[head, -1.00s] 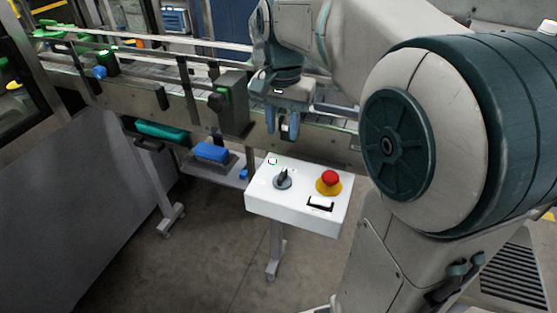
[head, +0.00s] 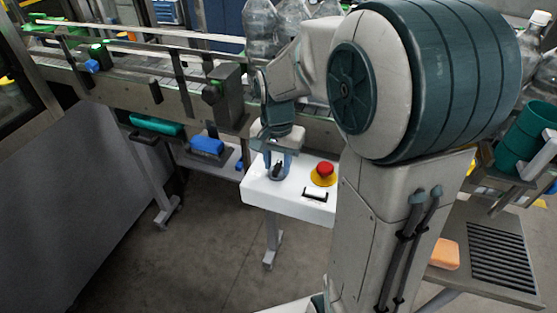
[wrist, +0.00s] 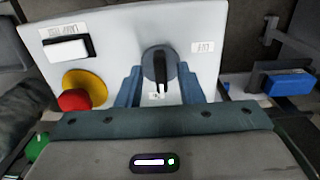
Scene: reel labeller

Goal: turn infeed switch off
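The infeed switch is taken to be the dark rotary knob (head: 277,174) on the white control box (head: 300,208). In the wrist view the knob (wrist: 158,65) has a raised bar running roughly up and down the picture. A label reading OFF (wrist: 203,47) is to its right; another small label below it is partly hidden. My gripper (head: 278,162) is right over the knob. In the wrist view my gripper (wrist: 160,88) is open, with one blue finger on each side of the knob and small gaps showing. Contact cannot be told.
A red emergency button (head: 325,169) on a yellow base and a white rocker (head: 315,193) sit on the same box, close to my gripper. The conveyor (head: 130,85) runs behind.

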